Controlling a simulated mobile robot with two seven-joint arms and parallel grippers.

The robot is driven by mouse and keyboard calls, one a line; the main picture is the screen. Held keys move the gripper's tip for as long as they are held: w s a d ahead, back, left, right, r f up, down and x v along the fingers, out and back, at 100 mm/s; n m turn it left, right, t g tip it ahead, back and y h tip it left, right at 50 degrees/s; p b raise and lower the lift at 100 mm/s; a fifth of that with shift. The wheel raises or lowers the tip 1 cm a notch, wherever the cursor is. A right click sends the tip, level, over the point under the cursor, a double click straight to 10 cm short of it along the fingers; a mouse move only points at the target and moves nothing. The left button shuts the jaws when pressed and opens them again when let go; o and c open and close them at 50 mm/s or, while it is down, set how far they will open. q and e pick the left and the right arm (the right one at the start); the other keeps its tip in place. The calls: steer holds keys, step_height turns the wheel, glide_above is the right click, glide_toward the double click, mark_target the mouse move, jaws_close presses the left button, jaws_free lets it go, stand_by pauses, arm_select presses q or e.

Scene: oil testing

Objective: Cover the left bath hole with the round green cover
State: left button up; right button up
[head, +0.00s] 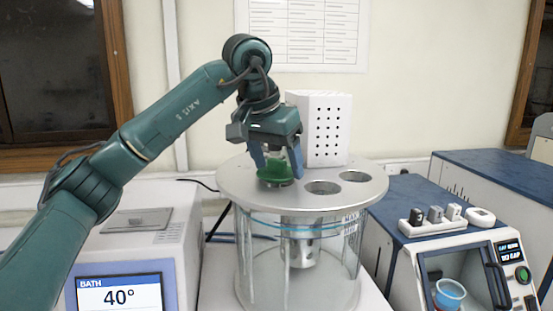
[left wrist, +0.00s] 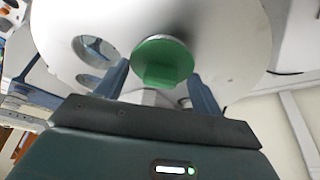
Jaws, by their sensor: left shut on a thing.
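The round green cover (head: 274,173) is at the left part of the bath's round silver top plate (head: 233,184), over the place of the left hole, which it hides. A thin rim shows under its front edge; I cannot tell whether it lies flush. My left gripper (head: 277,169) points down from above with a blue finger on each side of the cover, shut on it. The left wrist view shows the cover (left wrist: 163,58) between the fingers (left wrist: 160,85), against the plate (left wrist: 225,40). My right gripper is not in view.
Two open holes, front (head: 322,187) and right (head: 355,176), lie right of the cover. A white perforated box (head: 326,130) stands at the plate's back. The plate tops a clear glass bath (head: 260,265). A blue-and-white machine (head: 455,245) stands at the right.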

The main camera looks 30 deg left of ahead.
arm_select(q)
steer(key=shift+f, duration=0.45)
steer(key=o, duration=0.7)
steer(key=shift+p+v, duration=0.35)
steer(key=shift+v, duration=5.2)
